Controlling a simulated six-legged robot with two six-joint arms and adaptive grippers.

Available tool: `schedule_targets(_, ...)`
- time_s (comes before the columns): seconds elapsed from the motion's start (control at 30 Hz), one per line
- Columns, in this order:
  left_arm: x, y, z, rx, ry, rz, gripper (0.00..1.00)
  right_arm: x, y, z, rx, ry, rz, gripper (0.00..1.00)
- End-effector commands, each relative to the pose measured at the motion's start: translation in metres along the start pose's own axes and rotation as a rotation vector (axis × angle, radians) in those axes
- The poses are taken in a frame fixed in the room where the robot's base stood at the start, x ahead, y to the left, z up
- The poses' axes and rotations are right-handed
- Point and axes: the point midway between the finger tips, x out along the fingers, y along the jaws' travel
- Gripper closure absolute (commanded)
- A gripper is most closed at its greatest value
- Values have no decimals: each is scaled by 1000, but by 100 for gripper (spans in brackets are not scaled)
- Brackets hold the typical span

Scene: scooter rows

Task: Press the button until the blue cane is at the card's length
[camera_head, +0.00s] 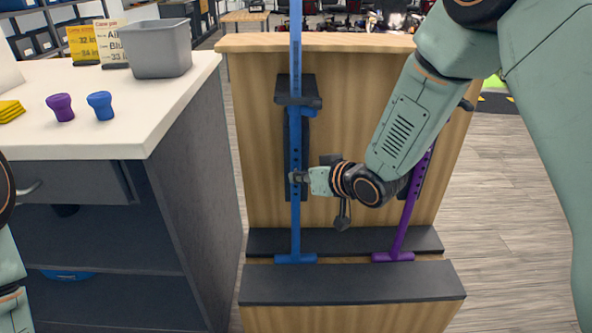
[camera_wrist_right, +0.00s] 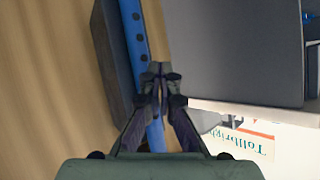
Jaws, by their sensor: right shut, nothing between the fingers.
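The blue cane (camera_head: 296,225) stands upright against a wooden stand, with a row of dark holes along its shaft and its foot on a dark ledge. It also shows in the wrist view (camera_wrist_right: 134,25). My right gripper (camera_head: 296,178) is shut, with its fingertips at the lower shaft; in the wrist view its closed tips (camera_wrist_right: 160,76) overlap the cane's edge. I cannot tell whether they touch. No button can be made out. A white card (camera_head: 113,42) and a yellow card (camera_head: 82,44) stand on the counter; their small print is only partly readable. My left gripper is out of view.
A purple cane (camera_head: 408,215) stands to the right on the wooden stand (camera_head: 355,75). The white counter (camera_head: 130,115) at left holds a grey bin (camera_head: 157,48), a purple grip (camera_head: 61,107) and a blue grip (camera_head: 101,105). Open floor lies to the right.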

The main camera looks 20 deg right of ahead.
Motion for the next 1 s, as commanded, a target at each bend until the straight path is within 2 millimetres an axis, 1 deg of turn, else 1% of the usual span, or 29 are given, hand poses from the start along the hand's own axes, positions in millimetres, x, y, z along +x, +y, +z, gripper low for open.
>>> schedule_targets(1.0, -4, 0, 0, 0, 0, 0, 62, 7, 5, -6, 1, 2, 0, 100)
